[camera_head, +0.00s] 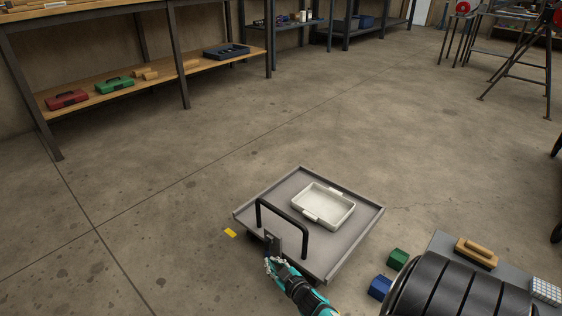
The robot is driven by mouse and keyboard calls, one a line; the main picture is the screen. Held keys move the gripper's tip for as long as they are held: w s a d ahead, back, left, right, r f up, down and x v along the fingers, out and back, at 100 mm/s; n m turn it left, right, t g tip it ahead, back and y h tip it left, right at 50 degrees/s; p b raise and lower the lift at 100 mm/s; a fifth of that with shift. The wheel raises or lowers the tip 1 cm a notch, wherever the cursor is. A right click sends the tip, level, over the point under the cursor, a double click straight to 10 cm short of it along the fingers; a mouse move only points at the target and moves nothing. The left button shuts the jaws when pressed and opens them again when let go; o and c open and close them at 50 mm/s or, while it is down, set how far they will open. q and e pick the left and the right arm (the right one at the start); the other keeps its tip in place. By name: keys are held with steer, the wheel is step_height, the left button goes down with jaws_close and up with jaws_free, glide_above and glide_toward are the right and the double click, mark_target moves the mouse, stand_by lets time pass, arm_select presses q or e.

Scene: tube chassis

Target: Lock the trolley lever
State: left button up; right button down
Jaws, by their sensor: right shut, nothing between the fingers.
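The trolley (340,259) is a low grey platform with raised edges on the concrete floor, at the lower middle of the head view. A black bar handle (283,215) stands up along its near-left side. A small dark upright part, which looks like the lever (272,243), is at the near-left edge beside the handle's foot. My right gripper (271,261) is shut with nothing held, right at the lower end of this dark part. I cannot tell whether they touch. The gripper and arm hide some of the trolley's near edge. My left gripper is not in view.
A white tray (336,216) lies on the trolley. A green block (397,259), a blue block (380,288) and a brush (476,252) are at lower right. Benches stand at the back; the floor between is clear.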

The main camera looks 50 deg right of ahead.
steer(key=v, duration=1.2)
steer(key=shift+r, duration=0.1)
